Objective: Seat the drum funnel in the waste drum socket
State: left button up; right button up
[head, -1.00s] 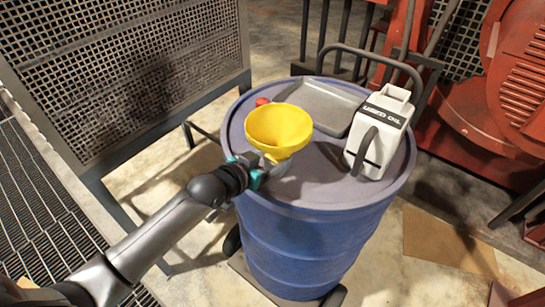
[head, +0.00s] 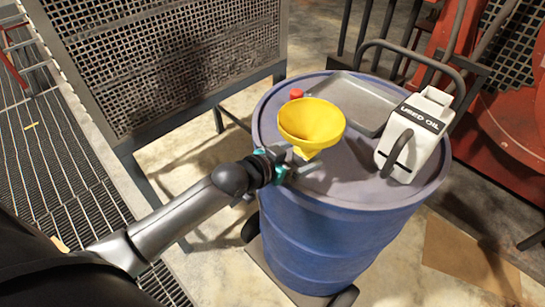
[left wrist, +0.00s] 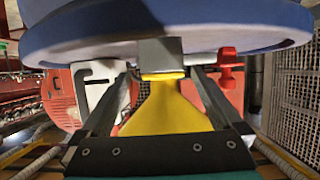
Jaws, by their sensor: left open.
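The yellow drum funnel (head: 311,121) stands upright, mouth up, over the left part of the waste drum's (head: 320,235) lid in the head view. In the left wrist view, which looks upside down, the funnel's narrow end (left wrist: 165,105) meets a grey square socket (left wrist: 162,54) on the lid. It looks to be in the socket, but how deep I cannot tell. My left gripper (head: 304,167) is open low beside the funnel's neck. In the left wrist view its fingers (left wrist: 163,84) stand on either side of the funnel, apart from it. My right gripper is not in view.
On the lid are a red cap (head: 296,94) behind the funnel, a grey tray (head: 349,95) and a white used oil jug (head: 412,137) at right. A mesh guard (head: 165,60) stands at left. Red machinery (head: 510,125) is behind at right.

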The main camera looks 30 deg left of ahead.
pick_arm(q)
jog(key=v, duration=1.4)
jog(key=shift+a+r, duration=0.35)
jog(key=shift+w, duration=0.1)
jog(key=s+a+f+n+g+y+b, duration=0.1)
jog(key=s+a+f+g+y+b, duration=0.15)
jog(key=f, duration=1.05)
jog(key=s+a+f+n+g+y+b, duration=0.1)
jog(key=s+a+f+b, duration=0.25)
jog(key=f, duration=0.95)
jog(key=s+a+f+n+g+y+b, duration=0.1)
jog(key=s+a+f+b, duration=0.2)
jog(key=f, duration=0.9)
jog(key=s+d+f+g+b, duration=0.3)
jog(key=s+d+f+b, duration=0.1)
jog(key=s+f, duration=0.7)
jog(key=s+d+f+m+g+b, duration=0.1)
jog(key=s+d+f+g+b, duration=0.3)
jog(key=s+f, duration=0.7)
notch_tip(320, 180, down, 5)
jog(key=d+b, duration=0.1)
jog(key=d, duration=0.1)
jog(key=shift+s+d+r, duration=0.15)
jog(key=shift+s+d, duration=0.25)
